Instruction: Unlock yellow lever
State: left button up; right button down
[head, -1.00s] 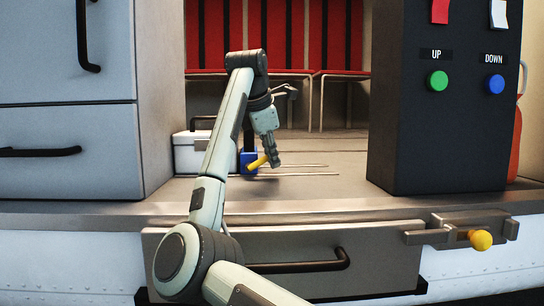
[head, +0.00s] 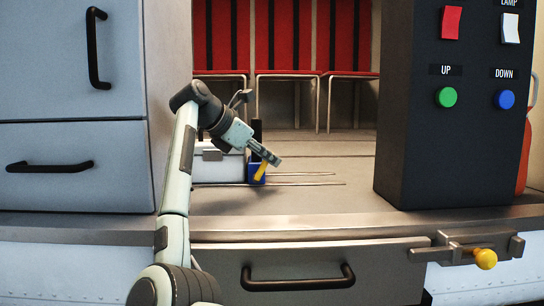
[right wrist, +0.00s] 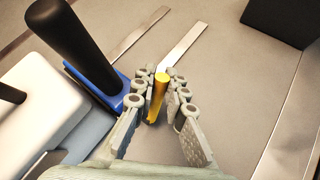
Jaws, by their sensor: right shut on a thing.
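A black upright handle (head: 257,130) stands at the block; the handle (right wrist: 72,38) looks large in the right wrist view. My right gripper (head: 273,160) reaches down at a slant from the left to the lever. In the right wrist view its fingers (right wrist: 159,78) close around the yellow lever (right wrist: 157,98), one on each side. The fingertips hide part of the lever in the head view. My left gripper is not in view.
A white case (head: 217,168) stands close left of the block. Two thin metal strips (head: 300,184) lie on the deck to the right. A black button panel (head: 450,130) rises at the right. A yellow knob (head: 485,258) sits on a latch by the drawer (head: 320,262) below.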

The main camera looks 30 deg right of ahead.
jog(key=shift+a, duration=0.1)
dwell(0.5)
jog(key=c, duration=1.5)
grip_release()
jog(key=shift+c, duration=0.2)
jog(key=shift+r, duration=0.15)
notch_tip(320, 180, up, 10)
jog(key=shift+f, duration=0.1)
jog(key=shift+c, duration=0.2)
